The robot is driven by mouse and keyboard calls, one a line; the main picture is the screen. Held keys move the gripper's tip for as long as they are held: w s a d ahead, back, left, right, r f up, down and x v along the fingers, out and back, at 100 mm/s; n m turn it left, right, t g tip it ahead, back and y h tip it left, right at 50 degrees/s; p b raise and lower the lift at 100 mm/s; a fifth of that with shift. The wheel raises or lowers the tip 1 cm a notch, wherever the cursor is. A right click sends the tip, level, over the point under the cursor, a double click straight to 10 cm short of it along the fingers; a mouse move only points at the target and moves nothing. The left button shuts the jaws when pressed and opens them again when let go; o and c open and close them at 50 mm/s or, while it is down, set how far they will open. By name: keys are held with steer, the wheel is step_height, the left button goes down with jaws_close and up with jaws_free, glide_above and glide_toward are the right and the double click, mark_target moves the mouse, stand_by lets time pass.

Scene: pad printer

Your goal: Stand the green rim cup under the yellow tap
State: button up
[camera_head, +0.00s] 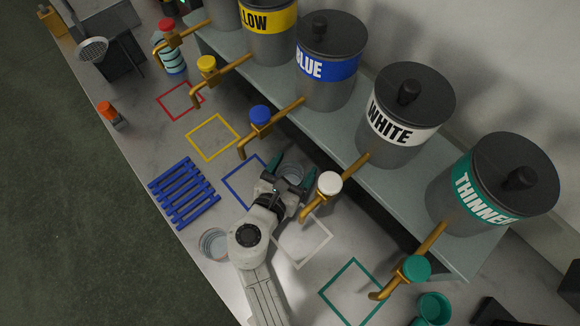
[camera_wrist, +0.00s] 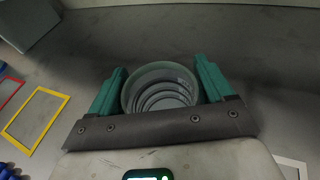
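The cup with a dull green rim (camera_wrist: 160,72) is between the two green fingers of my gripper (camera_head: 292,178), close against both of them; its inside shows stepped rings. In the head view the cup (camera_head: 292,171) is right of the blue square, near the shelf's front edge. My gripper appears shut on it. Whether its base touches the table is hidden. The yellow tap (camera_head: 207,64) is on a brass pipe at upper left, its spout pointing down. The yellow square outline (camera_head: 213,137) lies on the table before it, bare.
A blue slatted rack (camera_head: 184,192) and a clear cup (camera_head: 213,244) are near the table's front edge. The blue tap (camera_head: 260,115) and white tap (camera_head: 329,183) project on both sides of my gripper. A green cup (camera_head: 433,308) is lower right.

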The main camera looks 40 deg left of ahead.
steer(key=c, duration=0.8)
steer(key=shift+r, duration=0.1)
